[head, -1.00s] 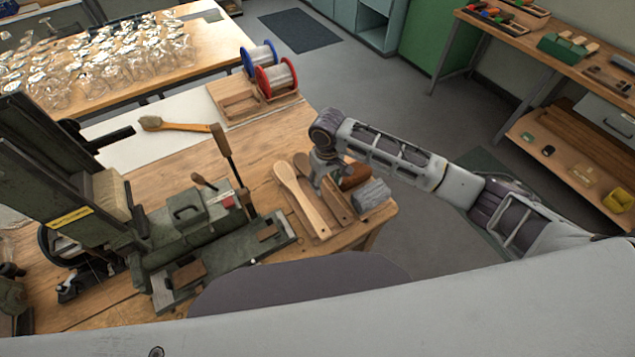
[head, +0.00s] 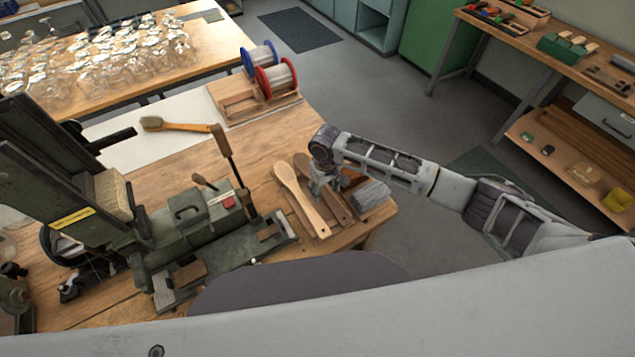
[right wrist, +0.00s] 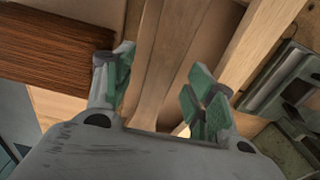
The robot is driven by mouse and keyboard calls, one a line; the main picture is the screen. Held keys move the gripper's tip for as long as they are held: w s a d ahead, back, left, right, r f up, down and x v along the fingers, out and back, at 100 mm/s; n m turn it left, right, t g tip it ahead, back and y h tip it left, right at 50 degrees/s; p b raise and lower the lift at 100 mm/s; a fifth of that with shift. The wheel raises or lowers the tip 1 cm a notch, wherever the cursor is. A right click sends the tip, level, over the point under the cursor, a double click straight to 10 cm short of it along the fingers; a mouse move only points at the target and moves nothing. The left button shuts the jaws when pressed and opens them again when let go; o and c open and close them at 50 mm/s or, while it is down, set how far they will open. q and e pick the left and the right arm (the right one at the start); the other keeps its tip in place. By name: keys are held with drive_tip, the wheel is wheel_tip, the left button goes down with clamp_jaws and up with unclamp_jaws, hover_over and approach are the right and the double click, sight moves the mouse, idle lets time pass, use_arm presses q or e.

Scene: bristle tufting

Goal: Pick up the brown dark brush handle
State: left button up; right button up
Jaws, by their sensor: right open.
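The brown dark brush handle (head: 335,206) lies on the wooden bench, beside a paler wooden handle (head: 300,200) on its left. My right gripper (head: 321,182) is over the upper part of the dark handle and hides some of it. In the right wrist view, the gripper (right wrist: 160,70) is open, its green-padded fingers apart, with brown wood of the handle (right wrist: 188,45) below and between them. I cannot tell whether the fingers touch it. My left gripper is not in view.
A grey bundle (head: 371,194) lies right of the handles, near the bench corner. A reddish-brown bundle (right wrist: 50,48) is close by the left finger in the wrist view. A green machine (head: 185,235) stands left. Wire spools (head: 276,77) sit behind.

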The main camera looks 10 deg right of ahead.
sight(324, 191)
drive_tip(key=c, duration=1.1)
drive_tip(key=shift+r, duration=0.1)
drive_tip(key=shift+c, duration=0.2)
wheel_tip(324, 191, up, 10)
